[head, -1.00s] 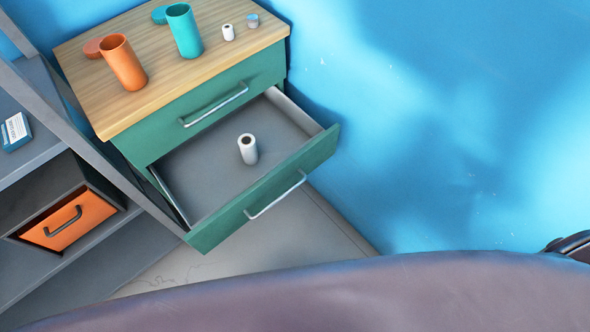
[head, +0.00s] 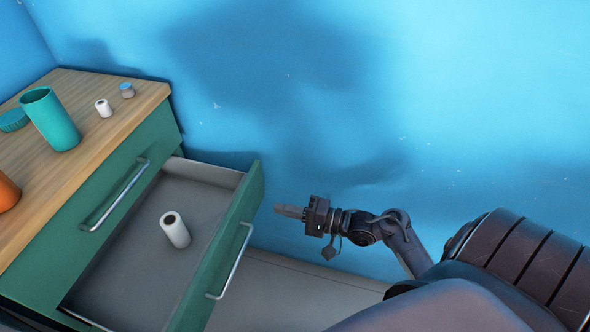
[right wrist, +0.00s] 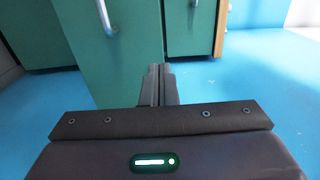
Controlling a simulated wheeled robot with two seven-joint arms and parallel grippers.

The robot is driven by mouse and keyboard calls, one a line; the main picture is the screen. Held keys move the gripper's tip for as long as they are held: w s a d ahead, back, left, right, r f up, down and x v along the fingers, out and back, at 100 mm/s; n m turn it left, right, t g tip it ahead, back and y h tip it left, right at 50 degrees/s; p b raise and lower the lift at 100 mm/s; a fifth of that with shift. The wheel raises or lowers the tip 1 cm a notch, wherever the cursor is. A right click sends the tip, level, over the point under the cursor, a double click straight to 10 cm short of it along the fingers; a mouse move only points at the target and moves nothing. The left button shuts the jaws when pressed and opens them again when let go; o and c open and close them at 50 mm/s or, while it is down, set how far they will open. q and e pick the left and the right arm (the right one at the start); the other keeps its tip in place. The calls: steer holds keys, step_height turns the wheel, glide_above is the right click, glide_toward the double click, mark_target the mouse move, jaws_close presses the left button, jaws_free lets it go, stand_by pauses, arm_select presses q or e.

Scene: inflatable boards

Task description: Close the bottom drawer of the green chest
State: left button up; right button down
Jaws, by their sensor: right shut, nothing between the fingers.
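The green chest (head: 60,235) stands at the left of the head view under a wooden top. Its bottom drawer (head: 253,192) is pulled out, with a silver bar handle (head: 232,262) on its green front. My left gripper is out of view.
On the wooden top (head: 95,90) stand a teal cup (head: 52,120), a teal lid (head: 13,120), a small white roll (head: 103,108), a small blue-topped jar (head: 127,90) and an orange cup (head: 7,192). A blue wall (head: 400,90) rises behind. Pale floor (head: 290,290) is clear right of the drawer.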

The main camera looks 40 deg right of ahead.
mark_target(241, 199)
arm_select(q)
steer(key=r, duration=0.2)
steer(key=b, duration=0.1)
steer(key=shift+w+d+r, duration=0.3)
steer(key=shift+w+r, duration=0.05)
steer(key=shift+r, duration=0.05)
arm_select(e)
steer(key=x, duration=0.8)
steer(key=shift+w+a, duration=0.2)
